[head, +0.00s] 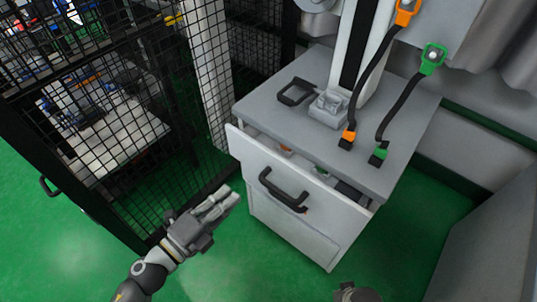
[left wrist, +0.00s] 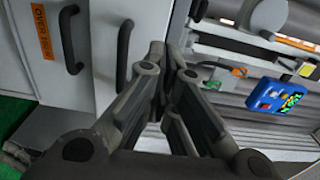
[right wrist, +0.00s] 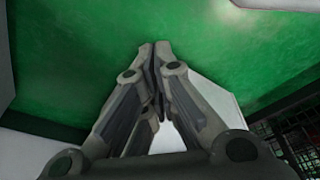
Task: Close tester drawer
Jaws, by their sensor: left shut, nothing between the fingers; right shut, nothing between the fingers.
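The tester is a grey-topped cabinet (head: 400,160) with a white drawer (head: 325,208) at its front. The drawer stands partly open, and a gap behind its front panel shows a few small items inside. A black handle (head: 283,192) is on the drawer front. My left gripper (head: 234,196) is shut and empty, left of the drawer front and apart from the handle. In the left wrist view its fingers (left wrist: 172,62) are together. My right gripper (right wrist: 155,50) is shut and empty over green floor; only a dark part of that arm shows at the head view's bottom edge.
A black mesh fence (head: 110,150) stands left of the cabinet. On the cabinet top are a black frame (head: 295,92), a grey fixture (head: 328,108) and cables with orange (head: 349,136) and green (head: 381,153) plugs. Green floor (head: 400,260) is free in front.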

